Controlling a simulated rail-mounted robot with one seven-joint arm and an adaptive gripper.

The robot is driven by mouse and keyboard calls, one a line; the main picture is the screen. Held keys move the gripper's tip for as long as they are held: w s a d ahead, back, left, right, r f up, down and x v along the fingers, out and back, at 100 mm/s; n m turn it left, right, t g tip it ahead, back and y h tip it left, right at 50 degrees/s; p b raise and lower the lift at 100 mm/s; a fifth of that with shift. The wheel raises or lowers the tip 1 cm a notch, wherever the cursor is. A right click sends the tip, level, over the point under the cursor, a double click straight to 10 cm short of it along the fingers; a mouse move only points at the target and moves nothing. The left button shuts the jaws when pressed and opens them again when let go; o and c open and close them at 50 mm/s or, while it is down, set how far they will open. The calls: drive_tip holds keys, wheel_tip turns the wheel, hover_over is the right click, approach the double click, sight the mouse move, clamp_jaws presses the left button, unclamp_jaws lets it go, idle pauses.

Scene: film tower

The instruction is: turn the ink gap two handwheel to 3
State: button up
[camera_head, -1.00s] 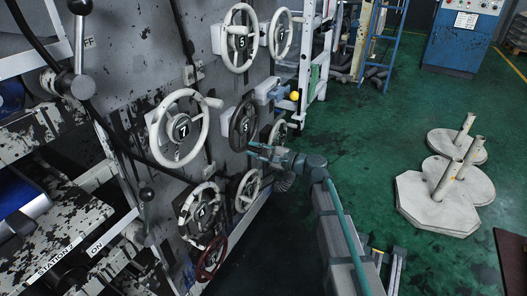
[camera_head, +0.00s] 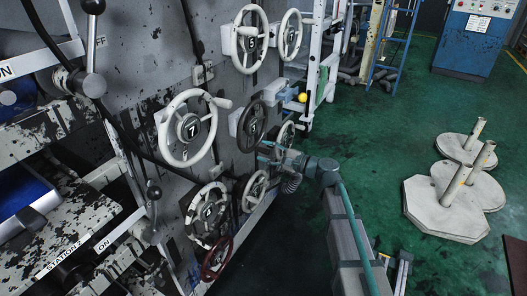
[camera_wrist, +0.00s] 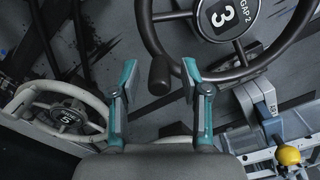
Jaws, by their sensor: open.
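The ink gap two handwheel (camera_wrist: 222,18) is dark, with a black hub plate reading "3" and "GAP 2" in the wrist view. Its rim fills the top of that view. In the head view it is the dark wheel (camera_head: 252,126) among the pale ones. Its dark handle knob (camera_wrist: 159,76) hangs at the lower left of the rim. My gripper (camera_wrist: 160,73) is open, with one teal finger on each side of the knob. I see gaps beside the knob; contact is not visible. In the head view my gripper (camera_head: 266,151) is at the wheel's lower right.
Pale handwheels surround the dark one, including one marked 7 (camera_head: 189,128) and another at lower left in the wrist view (camera_wrist: 65,115). A yellow ball knob (camera_wrist: 288,155) and bracket are at lower right there. Green floor to the right is open before pale bases (camera_head: 445,208).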

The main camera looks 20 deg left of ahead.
drive_tip(key=s+d, duration=0.2)
drive_tip(key=d, duration=0.8)
drive_tip(key=shift+d, duration=0.25)
